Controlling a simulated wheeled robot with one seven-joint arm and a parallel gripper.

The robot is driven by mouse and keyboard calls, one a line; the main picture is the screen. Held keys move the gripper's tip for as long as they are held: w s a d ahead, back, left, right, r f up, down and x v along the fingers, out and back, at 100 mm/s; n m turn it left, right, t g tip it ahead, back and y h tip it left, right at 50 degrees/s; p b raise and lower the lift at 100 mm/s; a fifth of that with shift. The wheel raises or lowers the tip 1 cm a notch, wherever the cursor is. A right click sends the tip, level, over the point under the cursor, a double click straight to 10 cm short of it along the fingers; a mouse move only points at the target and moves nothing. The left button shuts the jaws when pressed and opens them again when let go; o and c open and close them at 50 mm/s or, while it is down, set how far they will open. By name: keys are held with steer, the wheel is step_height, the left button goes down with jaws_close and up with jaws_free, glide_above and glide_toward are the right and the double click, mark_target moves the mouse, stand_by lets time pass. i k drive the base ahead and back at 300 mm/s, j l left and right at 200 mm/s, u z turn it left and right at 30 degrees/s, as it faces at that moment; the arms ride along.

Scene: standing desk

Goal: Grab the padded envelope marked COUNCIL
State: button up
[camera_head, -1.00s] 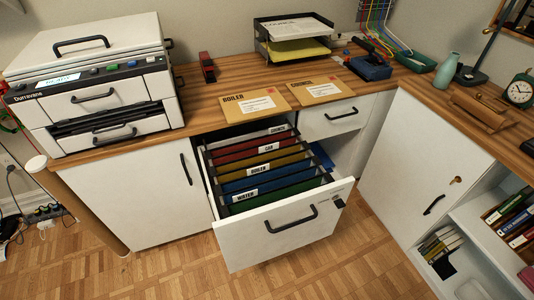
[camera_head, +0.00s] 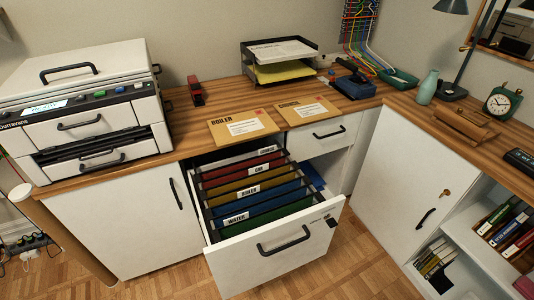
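Two tan padded envelopes lie flat, side by side, on the wooden desktop above the open drawer. The left envelope (camera_head: 243,127) is marked BOILER and has a white label. The right envelope (camera_head: 306,110) also has a white label; its dark heading is small and blurred but looks like COUNCIL. Both lie clear, with nothing on top of them. My gripper is not in view.
The file drawer (camera_head: 277,262) stands pulled out below the envelopes, with several coloured hanging folders. A printer (camera_head: 90,100) is at the left, a red stapler (camera_head: 196,92) and black paper tray (camera_head: 246,62) behind. Blue hole punch (camera_head: 354,87) is at right.

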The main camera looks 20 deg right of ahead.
mark_target(301, 111)
steer(key=i+l, duration=0.1)
steer(key=i, duration=0.25)
steer(key=i+z, duration=0.85)
steer(key=z, duration=0.8)
steer(key=k+l, duration=0.05)
